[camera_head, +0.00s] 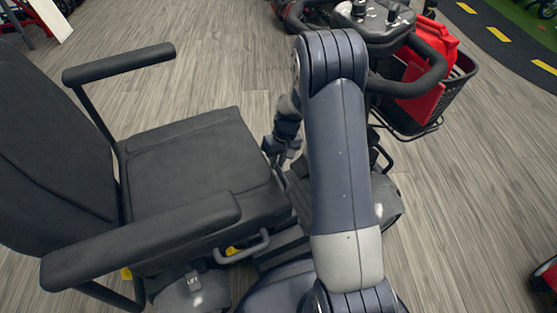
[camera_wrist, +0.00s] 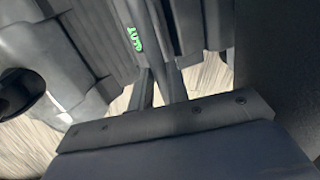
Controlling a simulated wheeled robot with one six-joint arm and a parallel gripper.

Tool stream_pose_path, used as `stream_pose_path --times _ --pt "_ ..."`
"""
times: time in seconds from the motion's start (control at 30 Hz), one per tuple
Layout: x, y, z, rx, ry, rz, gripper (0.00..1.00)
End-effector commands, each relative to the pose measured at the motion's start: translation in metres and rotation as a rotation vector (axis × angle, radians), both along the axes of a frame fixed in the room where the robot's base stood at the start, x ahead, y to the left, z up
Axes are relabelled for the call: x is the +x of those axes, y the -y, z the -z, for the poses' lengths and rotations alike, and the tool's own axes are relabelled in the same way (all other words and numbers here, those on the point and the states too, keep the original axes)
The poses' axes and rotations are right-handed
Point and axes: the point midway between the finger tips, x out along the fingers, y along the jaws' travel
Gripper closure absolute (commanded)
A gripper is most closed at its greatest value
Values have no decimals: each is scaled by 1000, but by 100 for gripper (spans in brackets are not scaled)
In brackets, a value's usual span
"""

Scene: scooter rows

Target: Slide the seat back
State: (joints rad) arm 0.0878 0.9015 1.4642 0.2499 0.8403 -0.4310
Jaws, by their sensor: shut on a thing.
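The scooter's black padded seat (camera_head: 195,160) has its backrest (camera_head: 50,140) at the left and two armrests. My gripper (camera_head: 281,150) is at the seat's front edge, on the far half of that edge. In the wrist view, my fingers (camera_wrist: 158,88) point up the picture, close together, and the dark seat side (camera_wrist: 278,60) fills the right. A grey loop handle (camera_head: 243,248) sits under the seat's near front corner, apart from my gripper.
The scooter's tiller and handlebar (camera_head: 425,60) stand at upper right, with a black basket (camera_head: 455,85) holding a red thing. The near armrest (camera_head: 145,240) juts forward over the seat's near side. Wood-look floor (camera_head: 480,200) is clear at the right. A red vehicle part is at far lower right.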

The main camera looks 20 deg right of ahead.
Motion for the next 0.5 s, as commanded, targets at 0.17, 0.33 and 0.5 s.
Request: stream_pose_path --times 0.17,0.33,0.5 --pt "-8 -47 -2 9 -3 -6 100" --pt "-14 -84 -1 7 -2 -6 100" --pt "-17 -100 -1 6 -2 -2 100"
